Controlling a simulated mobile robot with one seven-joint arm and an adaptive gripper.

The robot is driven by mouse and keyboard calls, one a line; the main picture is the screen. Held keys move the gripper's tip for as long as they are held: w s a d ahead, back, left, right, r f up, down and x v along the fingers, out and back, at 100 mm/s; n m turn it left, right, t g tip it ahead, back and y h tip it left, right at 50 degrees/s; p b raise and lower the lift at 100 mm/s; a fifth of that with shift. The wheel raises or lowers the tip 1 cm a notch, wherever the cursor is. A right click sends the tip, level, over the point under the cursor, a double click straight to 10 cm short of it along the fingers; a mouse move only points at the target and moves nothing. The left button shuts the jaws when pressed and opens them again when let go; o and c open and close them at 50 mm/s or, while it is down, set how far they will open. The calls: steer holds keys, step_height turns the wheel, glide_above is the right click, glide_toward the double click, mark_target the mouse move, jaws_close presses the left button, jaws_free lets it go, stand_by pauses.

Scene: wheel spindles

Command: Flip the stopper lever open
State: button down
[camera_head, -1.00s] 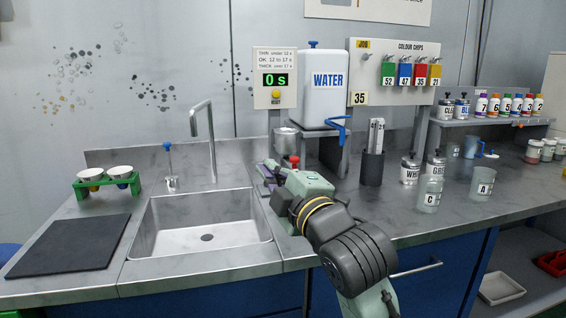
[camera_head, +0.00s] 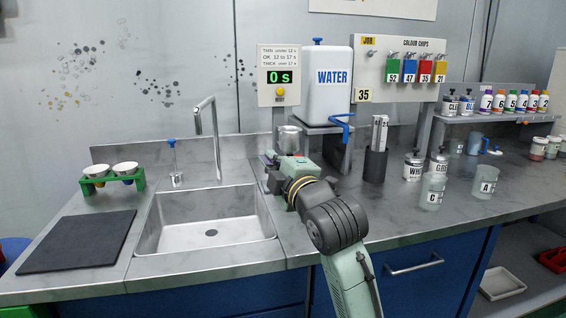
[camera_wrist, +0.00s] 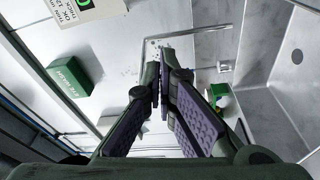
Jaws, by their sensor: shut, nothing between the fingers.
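A metal cup (camera_head: 289,139) stands on a stand behind the sink's right edge, under the timer box. The stopper lever itself cannot be made out now; my gripper and wrist cover the area just below the cup. My gripper (camera_head: 267,160) is just in front of and below the cup, pointing left toward the sink. In the wrist view its two purple-padded fingers (camera_wrist: 163,62) come together at the tips, with nothing seen between them. I cannot tell whether the gripper touches the cup or its stand.
The sink (camera_head: 208,232) lies left of my arm, with a tall tap (camera_head: 213,130) behind it. The timer box (camera_head: 279,76) reads 0 s. A water tank (camera_head: 328,100) with a blue tap stands right of the cup. A green rack (camera_head: 112,182) holds two cups at left.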

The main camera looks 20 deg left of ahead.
steer(key=w, duration=0.1)
steer(key=w+d+p, duration=0.1)
steer(key=w+d, duration=0.1)
steer(key=shift+w+f, duration=0.15)
steer(key=shift+f, duration=0.15)
steer(key=shift+d, duration=0.1)
